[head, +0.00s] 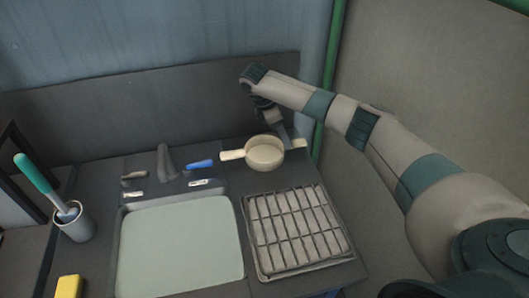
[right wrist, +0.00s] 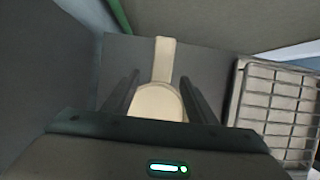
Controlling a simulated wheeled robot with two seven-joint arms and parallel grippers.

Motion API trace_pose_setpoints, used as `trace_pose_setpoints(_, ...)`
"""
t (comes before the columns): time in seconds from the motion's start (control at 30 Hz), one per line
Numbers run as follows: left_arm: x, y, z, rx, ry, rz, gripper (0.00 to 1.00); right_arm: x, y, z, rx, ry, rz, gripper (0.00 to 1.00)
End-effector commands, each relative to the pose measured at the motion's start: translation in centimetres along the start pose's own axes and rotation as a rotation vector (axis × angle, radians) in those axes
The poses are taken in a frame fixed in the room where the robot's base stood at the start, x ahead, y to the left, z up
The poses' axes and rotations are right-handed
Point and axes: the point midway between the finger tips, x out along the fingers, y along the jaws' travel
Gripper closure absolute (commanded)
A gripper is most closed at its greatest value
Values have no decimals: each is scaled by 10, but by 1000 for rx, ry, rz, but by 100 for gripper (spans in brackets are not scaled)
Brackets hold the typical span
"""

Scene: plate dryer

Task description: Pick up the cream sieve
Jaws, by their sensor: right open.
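The cream sieve (head: 264,153) stands at the back of the dark counter, with a round bowl, a handle pointing left and a small tab on the right. My right gripper (head: 283,133) is open, just behind and above the sieve, its fingers hard to make out in the head view. In the right wrist view, the open right gripper (right wrist: 158,96) has one finger on each side of the cream sieve (right wrist: 158,104). The sieve's near part is hidden behind the gripper body there. My left gripper is not in view.
A wire drying rack (head: 250,236) stands in front of the sieve. A pale basin (head: 180,245) lies left of it, with a faucet (head: 166,162) and a blue-handled tool (head: 200,165) behind. A cup (head: 76,226) holds a green-handled brush; a yellow sponge (head: 69,287) lies at front left.

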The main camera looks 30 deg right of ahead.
Motion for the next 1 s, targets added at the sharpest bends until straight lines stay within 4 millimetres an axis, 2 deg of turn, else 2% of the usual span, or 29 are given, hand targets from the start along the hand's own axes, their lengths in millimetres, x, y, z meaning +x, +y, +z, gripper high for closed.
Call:
trace_pose_setpoints(0.17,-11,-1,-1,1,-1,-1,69,12,-2,0,0,-2,-4,48)
trace_pose_setpoints(0.3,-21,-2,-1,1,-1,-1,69,30,-3,-2,1,-2,-4,48)
trace_pose_setpoints(0.5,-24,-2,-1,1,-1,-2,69,49,-3,-3,0,-1,-1,48)
trace_pose_setpoints(0.97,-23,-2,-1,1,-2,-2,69,51,-2,-4,0,-1,0,48)
trace_pose_setpoints(1.0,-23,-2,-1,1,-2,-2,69,51,-2,-4,0,-1,0,51)
